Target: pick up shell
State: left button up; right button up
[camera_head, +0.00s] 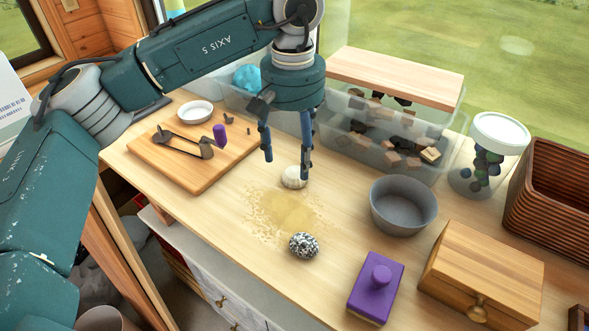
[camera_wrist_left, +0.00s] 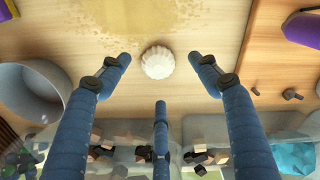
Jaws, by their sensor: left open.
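A small white ribbed shell (camera_head: 293,177) lies on the wooden tabletop, just behind a patch of spilled sand. My left gripper (camera_head: 289,165) is open and hangs pointing down right over the shell, with its fingers spread around it. In the left wrist view the shell (camera_wrist_left: 157,62) sits between the two upper fingertips, apart from both, with the third finger (camera_wrist_left: 161,108) below it. Nothing is held. In the head view, a finger covers a little of the shell's edge. My right gripper is not in view.
A grey bowl (camera_head: 403,205) stands right of the shell. A clear bin of blocks (camera_head: 385,135) is behind. A cutting board (camera_head: 190,165) lies left.

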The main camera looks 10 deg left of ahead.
aim_at(295, 169)
pick_arm(q)
notch_tip(295, 169, down, 4)
jog(key=shift+d+r+p, duration=0.1)
jog(key=shift+d+p, duration=0.05)
jog(key=shift+p, duration=0.5)
jog(key=shift+w+f, duration=0.1)
jog(key=shift+f, duration=0.25)
jog(key=shift+c, duration=0.3)
jog(key=c, duration=1)
